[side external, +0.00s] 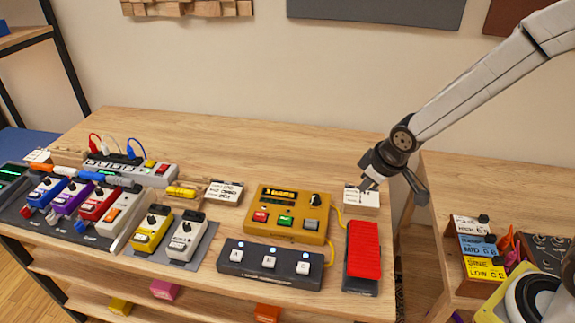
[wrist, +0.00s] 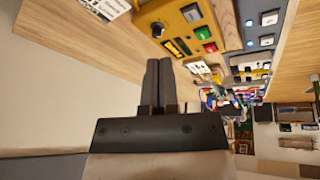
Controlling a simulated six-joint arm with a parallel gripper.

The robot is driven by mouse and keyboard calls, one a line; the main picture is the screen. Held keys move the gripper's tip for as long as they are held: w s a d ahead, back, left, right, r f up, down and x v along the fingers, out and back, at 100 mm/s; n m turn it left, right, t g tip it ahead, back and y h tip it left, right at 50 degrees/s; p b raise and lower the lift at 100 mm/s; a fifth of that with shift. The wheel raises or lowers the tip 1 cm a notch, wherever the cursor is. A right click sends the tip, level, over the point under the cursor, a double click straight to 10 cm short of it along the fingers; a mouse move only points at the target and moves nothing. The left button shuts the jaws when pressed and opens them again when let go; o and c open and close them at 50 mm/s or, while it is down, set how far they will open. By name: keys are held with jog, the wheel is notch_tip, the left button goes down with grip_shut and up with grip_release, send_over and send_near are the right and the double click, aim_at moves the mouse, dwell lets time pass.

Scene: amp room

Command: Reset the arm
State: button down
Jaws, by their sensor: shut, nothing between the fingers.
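My gripper (side external: 369,178) is at the right side of the wooden table in the side external view, above the right end of the tabletop near a white label card. Its fingers point down and to the left. In the wrist view my gripper (wrist: 160,62) shows its two dark fingers together, with nothing between them. My arm comes in from the upper right of the side view. The yellow pedal unit (side external: 287,214) lies to the left of the gripper, and the red pedal (side external: 364,250) lies in front of it.
The wooden table (side external: 290,150) has clear room along its back. A power strip (side external: 130,170), several small pedals and a three-button footswitch (side external: 270,264) fill its left and front. A white card (side external: 361,197) is close to the gripper. A second bench with labelled boxes (side external: 478,247) stands at right.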

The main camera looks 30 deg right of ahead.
jog(key=s+d+m+g, duration=0.2)
jog(key=s+m, duration=0.1)
jog(key=s, duration=0.7)
jog(key=shift+s+d+r+m, duration=0.2)
jog(key=shift+r+m, duration=0.2)
jog(key=c, duration=1.3)
grip_release()
